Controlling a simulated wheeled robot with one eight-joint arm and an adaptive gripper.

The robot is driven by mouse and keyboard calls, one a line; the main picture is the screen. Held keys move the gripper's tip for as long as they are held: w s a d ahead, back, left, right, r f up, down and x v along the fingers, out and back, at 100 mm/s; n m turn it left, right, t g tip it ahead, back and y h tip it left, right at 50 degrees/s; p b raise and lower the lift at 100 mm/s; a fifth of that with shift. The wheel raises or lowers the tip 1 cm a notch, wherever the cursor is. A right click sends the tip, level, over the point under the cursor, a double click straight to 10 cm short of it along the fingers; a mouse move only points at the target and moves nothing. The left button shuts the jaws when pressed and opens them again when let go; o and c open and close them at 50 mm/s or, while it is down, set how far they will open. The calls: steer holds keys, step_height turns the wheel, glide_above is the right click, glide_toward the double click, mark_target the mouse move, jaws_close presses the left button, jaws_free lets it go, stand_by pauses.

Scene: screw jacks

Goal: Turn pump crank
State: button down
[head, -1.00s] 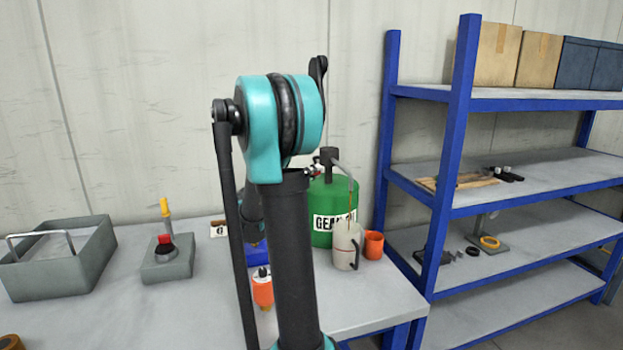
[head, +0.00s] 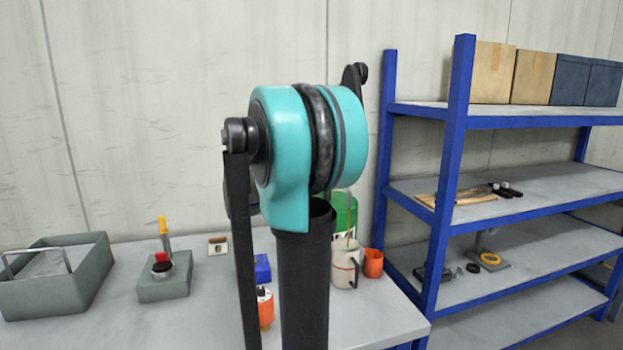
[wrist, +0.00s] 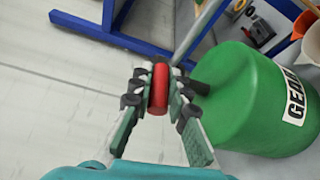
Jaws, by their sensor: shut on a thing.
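The pump's crank ends in a red handle (wrist: 158,90), seen in the wrist view. My gripper (wrist: 159,88) is shut on this handle, with one finger on each side of it. The green drum (wrist: 250,98), with a white label reading "GEA...", stands right beside the gripper. A grey pipe (wrist: 198,32) rises near the drum's top. In the head view my arm hides the gripper, the crank and most of the drum (head: 343,215). How the handle joins the pump is hidden by the fingers.
A white jug (head: 343,265) and an orange cup (head: 373,263) stand by the drum. A grey bin (head: 55,285), a grey block with a red knob (head: 165,285) and a blue box (head: 262,268) are on the bench. A blue shelf (head: 461,150) stands to the right.

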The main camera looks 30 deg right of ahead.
steer(key=shift+w+r, duration=0.15)
stand_by(0.4)
steer(key=c, duration=1.4)
jaws_free()
steer(key=shift+c, duration=0.2)
steer(key=shift+a, duration=0.1)
steer(key=s+a+r, duration=0.1)
steer(key=a, duration=1)
steer(key=shift+s+a, duration=0.3)
steer(key=shift+a, duration=0.05)
